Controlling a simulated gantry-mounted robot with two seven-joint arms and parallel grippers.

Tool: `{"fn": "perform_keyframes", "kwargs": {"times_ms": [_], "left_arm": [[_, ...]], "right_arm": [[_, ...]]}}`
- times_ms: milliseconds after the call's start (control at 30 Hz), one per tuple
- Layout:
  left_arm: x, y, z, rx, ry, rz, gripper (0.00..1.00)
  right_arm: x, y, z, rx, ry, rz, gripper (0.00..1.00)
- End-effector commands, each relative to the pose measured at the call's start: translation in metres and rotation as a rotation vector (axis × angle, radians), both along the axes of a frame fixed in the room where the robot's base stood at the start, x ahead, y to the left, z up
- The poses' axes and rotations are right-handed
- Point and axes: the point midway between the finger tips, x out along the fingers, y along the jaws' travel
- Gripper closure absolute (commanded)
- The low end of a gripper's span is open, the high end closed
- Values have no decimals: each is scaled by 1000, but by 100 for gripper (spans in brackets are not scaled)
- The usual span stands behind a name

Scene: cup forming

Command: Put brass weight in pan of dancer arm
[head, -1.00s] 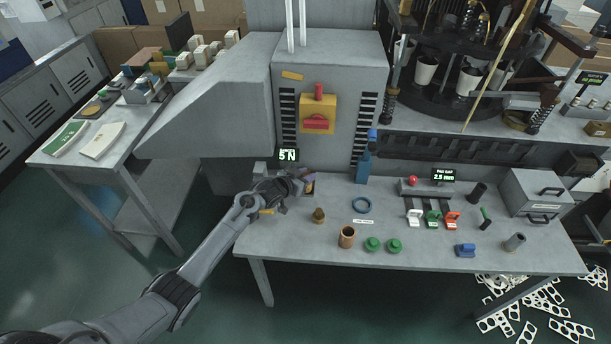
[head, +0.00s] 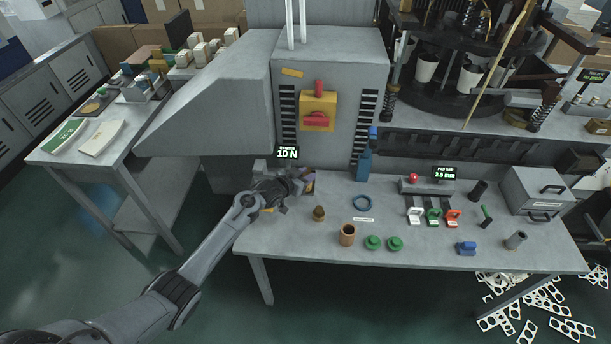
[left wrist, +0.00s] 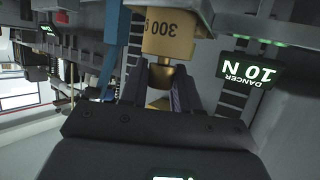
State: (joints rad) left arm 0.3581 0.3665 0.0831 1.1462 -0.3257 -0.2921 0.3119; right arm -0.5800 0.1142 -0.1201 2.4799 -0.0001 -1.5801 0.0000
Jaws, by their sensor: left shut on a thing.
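In the left wrist view, a brass weight (left wrist: 168,38) marked "300 g" shows just beyond the fingertips. My left gripper (left wrist: 168,88) is shut on its narrow knob end. In the head view my left gripper (head: 300,182) is at the back left of the grey table, below the dancer display (head: 288,153), which reads 10 N. It also shows in the left wrist view (left wrist: 248,72). The pan and dancer arm are hidden around the gripper, so I cannot tell how the weight rests. Another small brass weight (head: 319,213) stands on the table. My right gripper is out of view.
The grey machine housing (head: 340,75) rises at the back. The table's front left is clear.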

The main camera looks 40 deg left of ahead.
Motion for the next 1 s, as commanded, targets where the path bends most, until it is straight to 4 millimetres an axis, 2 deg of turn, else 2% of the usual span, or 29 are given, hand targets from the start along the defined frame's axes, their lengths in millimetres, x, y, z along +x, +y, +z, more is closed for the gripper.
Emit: {"fn": "perform_keyframes", "kwargs": {"times_ms": [200,233,400,633,800,1000], "left_arm": [[0,0,1,0,-2,0,100],[0,0,1,0,-2,0,68],[0,0,1,0,-2,0,42],[0,0,-1,0,2,0,38],[0,0,-1,0,2,0,14],[0,0,0,0,1,0,14]], "right_arm": [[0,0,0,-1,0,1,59],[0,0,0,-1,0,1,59],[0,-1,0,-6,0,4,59],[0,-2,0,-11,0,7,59],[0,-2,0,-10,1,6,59],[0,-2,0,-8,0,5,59]]}}
